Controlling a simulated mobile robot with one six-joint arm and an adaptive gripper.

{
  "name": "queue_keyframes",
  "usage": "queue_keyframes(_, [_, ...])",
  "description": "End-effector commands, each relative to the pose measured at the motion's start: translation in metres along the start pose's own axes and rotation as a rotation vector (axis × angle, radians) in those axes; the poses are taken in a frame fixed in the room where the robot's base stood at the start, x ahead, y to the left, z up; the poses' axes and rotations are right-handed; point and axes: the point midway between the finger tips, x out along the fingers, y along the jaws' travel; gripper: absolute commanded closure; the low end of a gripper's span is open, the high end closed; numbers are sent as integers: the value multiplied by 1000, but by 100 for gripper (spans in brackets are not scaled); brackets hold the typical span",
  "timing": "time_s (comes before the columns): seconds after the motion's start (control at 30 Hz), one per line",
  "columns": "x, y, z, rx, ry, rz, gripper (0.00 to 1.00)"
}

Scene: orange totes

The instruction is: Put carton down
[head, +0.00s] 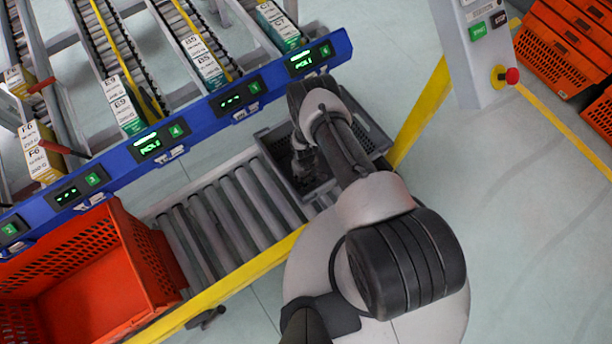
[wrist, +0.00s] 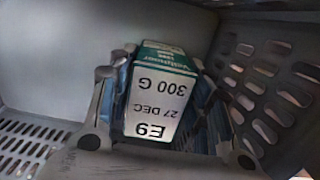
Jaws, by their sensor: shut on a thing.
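A white and green carton labelled E9, 27 DEC, 300 G (wrist: 160,92) is between the fingers of my gripper (wrist: 163,100) in the wrist view. My gripper is shut on it, with a finger along each side. Carton and fingers are inside a grey perforated tote, whose wall shows in the wrist view (wrist: 255,85). In the head view the tote (head: 268,150) stands at the right end of the roller conveyor, and my gripper (head: 303,160) reaches down into it. My arm hides part of the tote there, and the carton cannot be made out. Whether the carton touches the tote floor is unclear.
An orange tote (head: 150,265) stands at the left on the roller conveyor (head: 225,215). A blue rail (head: 205,118) with lit displays and flow racks of cartons runs behind. A control post with a red button (head: 512,75) and stacked orange totes (head: 565,45) are at the right.

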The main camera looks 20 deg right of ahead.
Motion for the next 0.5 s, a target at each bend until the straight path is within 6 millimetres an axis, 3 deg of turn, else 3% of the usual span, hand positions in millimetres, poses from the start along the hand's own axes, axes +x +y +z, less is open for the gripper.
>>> queue_keyframes(0.3, [0, 0, 0, 0, 0, 0, 35])
queue_keyframes(0.5, [0, 0, 0, 0, 0, 0, 34])
